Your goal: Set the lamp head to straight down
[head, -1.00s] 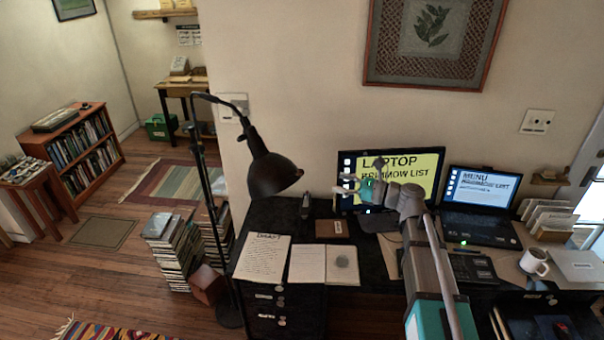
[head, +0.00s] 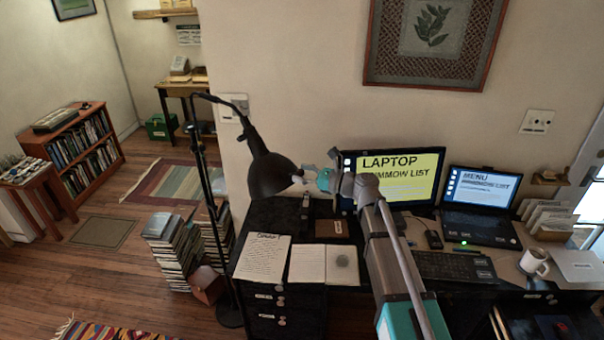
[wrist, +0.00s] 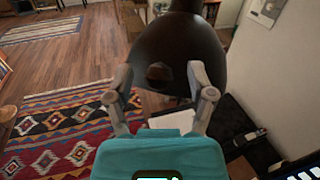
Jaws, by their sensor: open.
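The black lamp head (head: 272,177) hangs from a thin bent arm on a dark floor stand (head: 207,190). In the head view its shade is tilted, with its open side facing down and to the right. My gripper (head: 303,177) is just right of the shade's rim. In the wrist view the lamp head (wrist: 178,45) fills the upper middle, in front of and partly between the two open fingers of my gripper (wrist: 160,72). I cannot tell whether a finger touches it. The inside of the shade is hidden in the head view.
The black desk (head: 262,222) below holds papers, a monitor (head: 400,172), a laptop (head: 478,200) and a mug (head: 535,261). Book stacks (head: 172,250) stand on the floor beside the lamp stand. A wall is close behind the desk.

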